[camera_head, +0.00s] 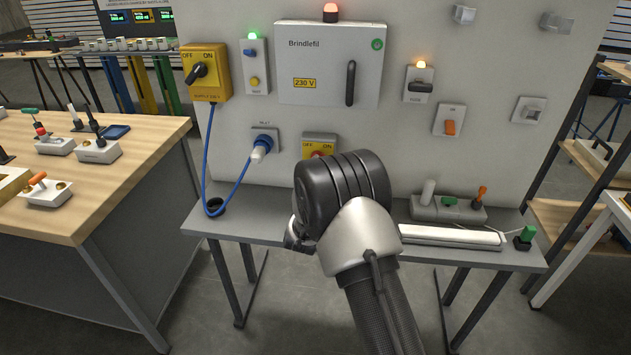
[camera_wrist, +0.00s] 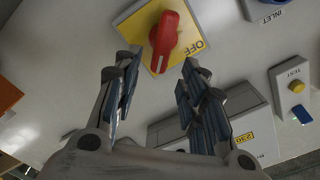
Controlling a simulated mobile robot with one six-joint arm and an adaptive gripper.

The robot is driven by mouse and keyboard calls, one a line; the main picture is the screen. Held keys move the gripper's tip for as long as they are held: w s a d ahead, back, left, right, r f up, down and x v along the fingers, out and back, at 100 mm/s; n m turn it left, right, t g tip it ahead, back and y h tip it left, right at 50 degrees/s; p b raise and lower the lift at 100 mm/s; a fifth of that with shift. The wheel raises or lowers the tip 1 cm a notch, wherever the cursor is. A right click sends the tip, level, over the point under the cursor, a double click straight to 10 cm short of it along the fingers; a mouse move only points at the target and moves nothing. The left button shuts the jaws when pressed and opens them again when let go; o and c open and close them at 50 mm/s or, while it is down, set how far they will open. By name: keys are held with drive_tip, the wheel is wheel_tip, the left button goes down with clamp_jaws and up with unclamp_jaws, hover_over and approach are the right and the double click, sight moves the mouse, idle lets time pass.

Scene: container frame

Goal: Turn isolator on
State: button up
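A yellow OFF/ON plate (camera_head: 322,139) with a red rotary handle (camera_head: 318,154) is low on the panel, partly hidden by my arm. In the wrist view the red handle (camera_wrist: 165,40) runs roughly up and down on the yellow plate (camera_wrist: 192,42), with OFF readable beside it. My gripper (camera_wrist: 160,64) is open, its two fingers apart and pointing at the handle, with nothing between them. I cannot tell how far the fingertips are from it. A second yellow OFF/ON box (camera_head: 204,72) at upper left has a black rotary knob (camera_head: 197,73), tilted.
A grey cabinet (camera_head: 325,65) marked 230 V is above the plate. A blue inlet plug (camera_head: 262,147) with cable is left of it. A narrow grey bench (camera_head: 270,225) runs below, holding a grey switch block (camera_head: 447,208) at right.

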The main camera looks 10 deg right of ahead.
drive_tip(key=v, duration=0.5)
drive_tip(key=shift+s, duration=0.1)
drive_tip(key=s+a+r+n+g+y, duration=0.2)
drive_tip(key=s+r+n+g+y, duration=0.15)
drive_tip(key=r, duration=0.55)
drive_tip(key=s+r+n+g+y, duration=0.2)
drive_tip(key=s+r+n+y, duration=0.15)
drive_tip(key=s, duration=0.75)
drive_tip(key=s+d+n+g, duration=0.2)
drive_tip(key=s+n+g, duration=0.1)
drive_tip(key=s, duration=1.2)
drive_tip(key=s+d+f+n+g+h, duration=0.1)
drive_tip(key=s+g, duration=0.3)
drive_tip(key=s, duration=1.2)
drive_tip(key=shift+s+d+n, duration=0.3)
drive_tip(key=shift+d+n, duration=0.2)
drive_tip(key=shift+n, duration=0.4)
